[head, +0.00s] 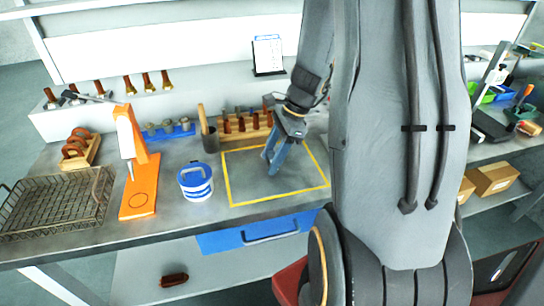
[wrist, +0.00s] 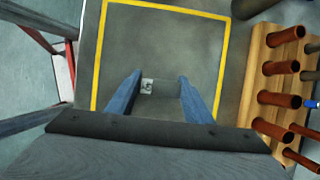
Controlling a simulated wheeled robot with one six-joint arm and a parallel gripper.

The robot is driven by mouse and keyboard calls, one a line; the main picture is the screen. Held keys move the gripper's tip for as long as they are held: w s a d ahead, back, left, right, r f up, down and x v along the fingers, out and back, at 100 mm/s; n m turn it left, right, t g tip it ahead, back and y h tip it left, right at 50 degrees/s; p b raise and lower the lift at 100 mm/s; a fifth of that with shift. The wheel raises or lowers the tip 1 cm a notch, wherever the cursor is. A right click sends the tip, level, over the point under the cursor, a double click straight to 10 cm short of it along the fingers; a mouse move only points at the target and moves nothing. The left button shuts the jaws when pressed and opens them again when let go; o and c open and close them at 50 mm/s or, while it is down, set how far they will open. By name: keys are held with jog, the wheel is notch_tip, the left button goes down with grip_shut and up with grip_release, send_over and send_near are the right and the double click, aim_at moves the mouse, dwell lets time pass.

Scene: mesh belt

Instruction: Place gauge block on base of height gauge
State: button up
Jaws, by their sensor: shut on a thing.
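The height gauge (head: 147,155) is orange with a pale upright part. Its flat orange base (head: 138,203) has a dark circle marked on it and looks bare. My gripper (head: 269,164) points down over the yellow-outlined area, right of the height gauge and apart from it. In the wrist view its two blue fingers (wrist: 161,88) are closed on a small grey gauge block (wrist: 147,86) with a marking on its face. The block is hard to make out in the head view, where the fingers hide it.
A blue-and-white tin (head: 195,184) stands between the height gauge and the yellow outline (head: 233,204). A wire basket (head: 60,200) lies left of the gauge. A wooden rack (head: 246,135) with brown handles and a dark cup (head: 210,140) stand behind. The outlined area looks clear.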

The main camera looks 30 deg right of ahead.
jog(key=shift+f, duration=0.3)
jog(key=o, duration=1.4)
